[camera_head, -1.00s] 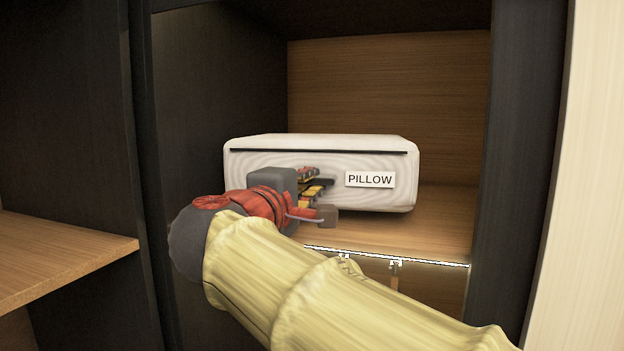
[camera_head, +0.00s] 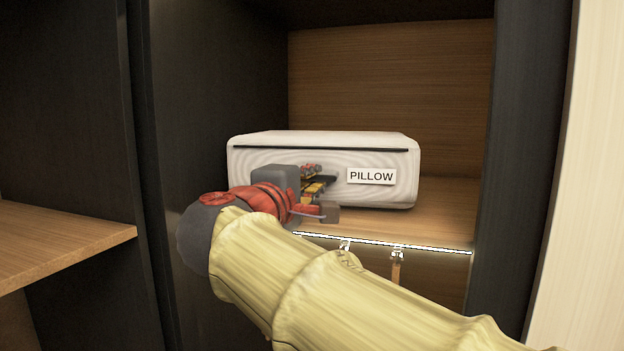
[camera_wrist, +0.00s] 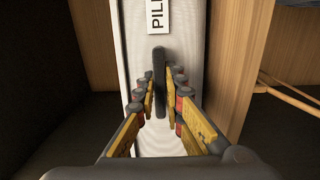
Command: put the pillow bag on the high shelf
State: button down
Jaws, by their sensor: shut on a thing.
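The white pillow bag (camera_head: 300,143) with a black seam line and a "PILLOW" label is inside the dark-sided shelf compartment, over the wooden shelf board (camera_head: 447,222). Its front faces me. It looks level, and its underside appears at or very near the board; exact contact is hard to tell. My gripper (camera_head: 322,190) is at the bag's front, left of the label. In the wrist view my gripper (camera_wrist: 161,100) has its fingers on both sides of the bag's dark handle (camera_wrist: 159,70), shut on it. My arm hides the bag's lower left front.
A dark divider (camera_head: 215,120) bounds the compartment on the left, and a dark post (camera_head: 515,150) on the right. Hangers (camera_head: 397,255) hang below the lit front edge of the shelf. Another wooden shelf (camera_head: 60,240) is at the left. Shelf space right of the bag is free.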

jog(key=c, duration=2.1)
grip_release()
jog(key=shift+w+d, duration=0.1)
jog(key=shift+c, duration=0.2)
jog(key=o, duration=0.3)
jog(key=shift+f, duration=0.1)
